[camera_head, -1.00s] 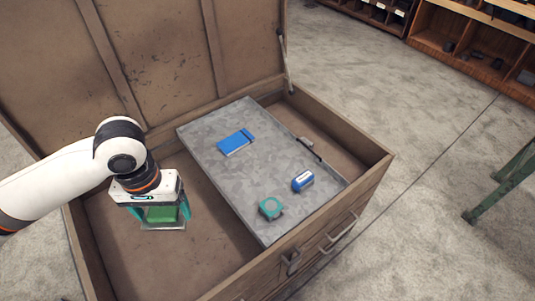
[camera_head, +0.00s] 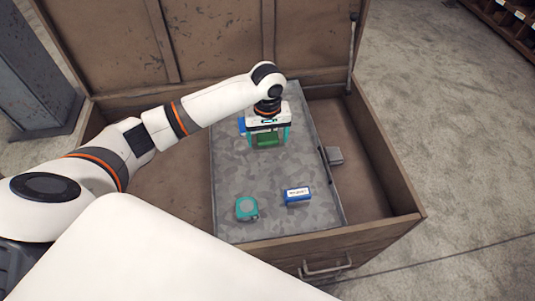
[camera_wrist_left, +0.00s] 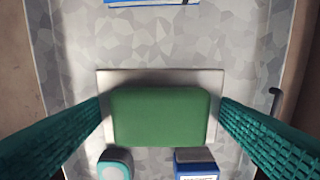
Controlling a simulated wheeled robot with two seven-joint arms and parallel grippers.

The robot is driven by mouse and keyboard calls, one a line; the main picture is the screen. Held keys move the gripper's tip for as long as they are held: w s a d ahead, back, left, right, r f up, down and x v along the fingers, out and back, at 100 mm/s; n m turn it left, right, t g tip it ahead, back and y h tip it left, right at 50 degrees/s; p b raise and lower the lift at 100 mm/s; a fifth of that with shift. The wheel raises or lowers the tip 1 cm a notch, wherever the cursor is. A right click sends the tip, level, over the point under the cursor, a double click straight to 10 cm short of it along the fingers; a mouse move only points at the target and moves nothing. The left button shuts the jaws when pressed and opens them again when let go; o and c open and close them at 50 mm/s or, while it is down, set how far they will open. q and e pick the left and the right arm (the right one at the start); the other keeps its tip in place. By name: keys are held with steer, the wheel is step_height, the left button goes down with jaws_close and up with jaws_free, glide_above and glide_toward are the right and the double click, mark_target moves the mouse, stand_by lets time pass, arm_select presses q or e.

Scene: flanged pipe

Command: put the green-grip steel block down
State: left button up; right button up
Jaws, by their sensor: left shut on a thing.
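The green-grip steel block (camera_head: 267,140) is between the fingers of my left gripper (camera_head: 268,138), over the grey metal tray (camera_head: 230,190) in the open wooden chest. In the left wrist view its green grip (camera_wrist_left: 160,117) sits between the two teal fingers, with a pale steel plate (camera_wrist_left: 160,77) beneath it. My left gripper is shut on the grip. I cannot tell whether the plate touches the tray. My right gripper is not in view.
On the tray are a teal tape measure (camera_head: 247,208), a blue-and-white box (camera_head: 297,196) and a blue notebook (camera_head: 242,125), partly hidden behind my gripper. The tray's middle is bare. The chest lid (camera_head: 210,40) stands open behind.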

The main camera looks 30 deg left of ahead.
arm_select(q)
glide_above(267, 162)
step_height(267, 162, down, 5)
steer(key=shift+r, duration=0.2)
steer(key=shift+w+f, duration=0.1)
steer(key=shift+f, duration=2.1)
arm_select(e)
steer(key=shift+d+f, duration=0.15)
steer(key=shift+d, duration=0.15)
arm_select(q)
steer(key=shift+f, duration=0.1)
steer(key=o, duration=1.2)
steer(key=shift+f, duration=0.1)
steer(key=shift+o, duration=0.2)
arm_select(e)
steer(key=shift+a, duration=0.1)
